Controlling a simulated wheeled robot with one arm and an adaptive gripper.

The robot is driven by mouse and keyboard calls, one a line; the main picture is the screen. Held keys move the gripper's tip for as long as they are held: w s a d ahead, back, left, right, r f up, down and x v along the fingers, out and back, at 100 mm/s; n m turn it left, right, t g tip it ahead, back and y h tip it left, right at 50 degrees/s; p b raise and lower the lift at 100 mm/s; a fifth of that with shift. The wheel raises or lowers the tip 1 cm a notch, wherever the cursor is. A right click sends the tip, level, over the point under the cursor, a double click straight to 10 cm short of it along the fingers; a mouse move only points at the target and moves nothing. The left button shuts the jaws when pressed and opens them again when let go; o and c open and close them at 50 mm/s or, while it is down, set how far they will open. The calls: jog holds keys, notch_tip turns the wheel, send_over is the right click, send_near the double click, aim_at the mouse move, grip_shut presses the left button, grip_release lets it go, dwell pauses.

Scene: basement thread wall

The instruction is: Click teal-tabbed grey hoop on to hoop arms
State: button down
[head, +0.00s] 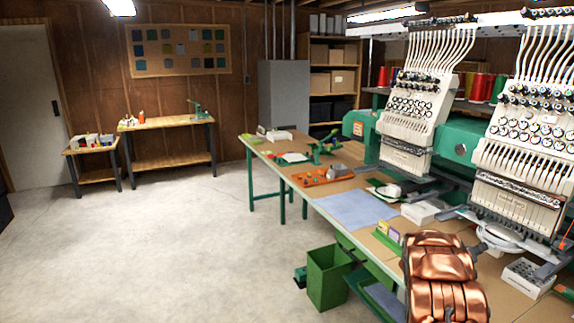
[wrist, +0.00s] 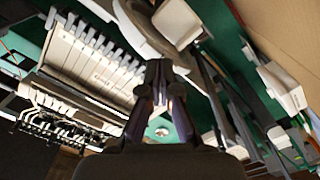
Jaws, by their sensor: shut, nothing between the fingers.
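In the wrist view my gripper (wrist: 160,72) is shut and empty, its fingertips together. In the head view a round pale hoop (head: 503,236) sits under the right embroidery head. Another hoop with a pale centre (head: 384,189) lies near the left head, by dark grey bars (head: 445,187) that may be hoop arms. No teal tabs can be made out on any hoop. The gripper is not distinguishable in the head view.
The long table carries a blue-grey cloth (head: 350,209), an orange tray (head: 322,177), a white box (head: 421,212) and a grey holed block (head: 527,277). Two white embroidery heads (head: 418,110) overhang it. A green bin (head: 328,275) stands below. The concrete floor at left is clear.

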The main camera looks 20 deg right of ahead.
jog(key=shift+a, duration=2.1)
